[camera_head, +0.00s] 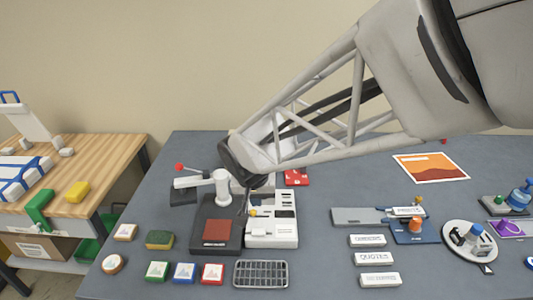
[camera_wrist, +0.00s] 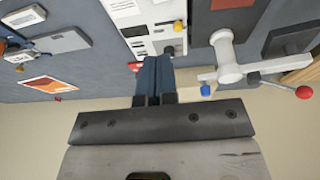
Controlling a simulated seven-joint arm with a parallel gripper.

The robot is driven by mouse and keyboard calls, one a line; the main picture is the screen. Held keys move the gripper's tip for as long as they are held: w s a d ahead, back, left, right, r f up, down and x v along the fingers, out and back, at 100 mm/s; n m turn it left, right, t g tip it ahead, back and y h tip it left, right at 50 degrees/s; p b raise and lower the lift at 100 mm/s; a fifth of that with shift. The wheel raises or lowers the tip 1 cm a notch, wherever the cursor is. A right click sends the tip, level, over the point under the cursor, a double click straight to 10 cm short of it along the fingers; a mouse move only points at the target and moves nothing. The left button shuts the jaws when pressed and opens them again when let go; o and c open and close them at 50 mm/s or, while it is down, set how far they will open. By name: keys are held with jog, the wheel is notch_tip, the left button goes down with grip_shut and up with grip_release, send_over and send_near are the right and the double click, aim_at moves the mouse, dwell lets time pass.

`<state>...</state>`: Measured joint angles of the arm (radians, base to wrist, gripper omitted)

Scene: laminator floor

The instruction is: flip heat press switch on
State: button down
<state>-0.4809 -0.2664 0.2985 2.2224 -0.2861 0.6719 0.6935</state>
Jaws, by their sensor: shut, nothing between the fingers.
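The heat press has a dark base (camera_head: 208,208) with a reddish pad (camera_head: 217,230) and a white swing arm (camera_head: 205,181) ending in a red-knobbed lever. A white control box (camera_head: 285,226) stands beside it on the right, with dark slots and a yellow knob (camera_head: 253,212). The box also shows in the wrist view (camera_wrist: 129,14), with the yellow knob (camera_wrist: 179,25) near its edge. I cannot tell which part is the switch. My gripper (camera_wrist: 155,58) is shut and empty, its fingertips over the box's rear part; contact is unclear. It also shows in the head view (camera_head: 245,212).
A wire rack (camera_head: 260,274) and several small labelled blocks lie in front. A red item (camera_head: 296,177) is behind the box. White labelled bars (camera_head: 375,259) and a grey plate (camera_head: 355,216) lie to the right. Bare grey tabletop (camera_head: 315,235) lies between.

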send_near(263, 230)
jog(key=x, duration=0.5)
jog(key=shift+w+a, duration=0.1)
jog(key=shift+w, duration=0.25)
jog(key=shift+f, duration=0.9)
